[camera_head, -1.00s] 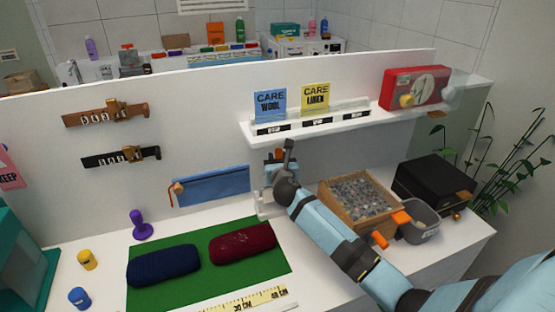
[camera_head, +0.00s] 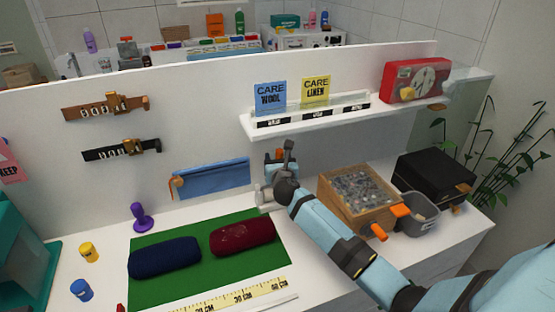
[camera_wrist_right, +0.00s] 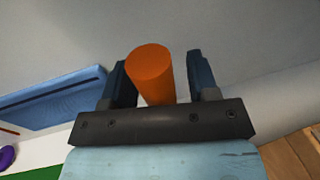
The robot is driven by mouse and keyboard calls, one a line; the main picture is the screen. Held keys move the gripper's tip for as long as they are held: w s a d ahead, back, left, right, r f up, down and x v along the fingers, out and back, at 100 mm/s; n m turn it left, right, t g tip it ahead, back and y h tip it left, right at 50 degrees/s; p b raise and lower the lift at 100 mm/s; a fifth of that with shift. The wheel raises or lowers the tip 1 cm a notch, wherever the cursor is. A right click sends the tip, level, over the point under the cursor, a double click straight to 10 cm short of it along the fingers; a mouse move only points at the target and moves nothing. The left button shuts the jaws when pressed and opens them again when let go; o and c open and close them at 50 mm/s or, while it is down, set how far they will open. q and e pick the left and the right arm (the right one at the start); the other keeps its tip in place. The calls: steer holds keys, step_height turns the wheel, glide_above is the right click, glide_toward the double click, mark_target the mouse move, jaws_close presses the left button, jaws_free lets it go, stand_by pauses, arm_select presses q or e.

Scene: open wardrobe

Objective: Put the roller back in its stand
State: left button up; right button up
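My right gripper (camera_head: 277,160) is in front of the white back panel, right of the blue hanging pouch. In the right wrist view an orange cylinder (camera_wrist_right: 152,75), which looks like the roller's handle, stands between the two dark fingers (camera_wrist_right: 160,85). The fingers are apart; a gap shows on the cylinder's right side, and it is close to the left finger. In the head view only small orange bits show there. A white base (camera_head: 263,204), possibly the stand, shows below the gripper, partly hidden by my arm. My left gripper is not in view.
A shelf (camera_head: 310,130) with care cards is above the gripper. A wooden tray (camera_head: 382,216) of small pieces, a grey bin (camera_head: 418,229) and a black box (camera_head: 430,172) stand to the right. A green mat (camera_head: 205,268) with two rolls lies left. The blue pouch (camera_head: 215,180) hangs nearby.

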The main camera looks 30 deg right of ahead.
steer(key=shift+s+a+f+b, duration=0.15)
steer(key=shift+s+b, duration=0.1)
steer(key=shift+b, duration=0.2)
steer(key=v, duration=1.3)
steer(key=shift+s+b, duration=0.2)
steer(key=shift+b, duration=0.1)
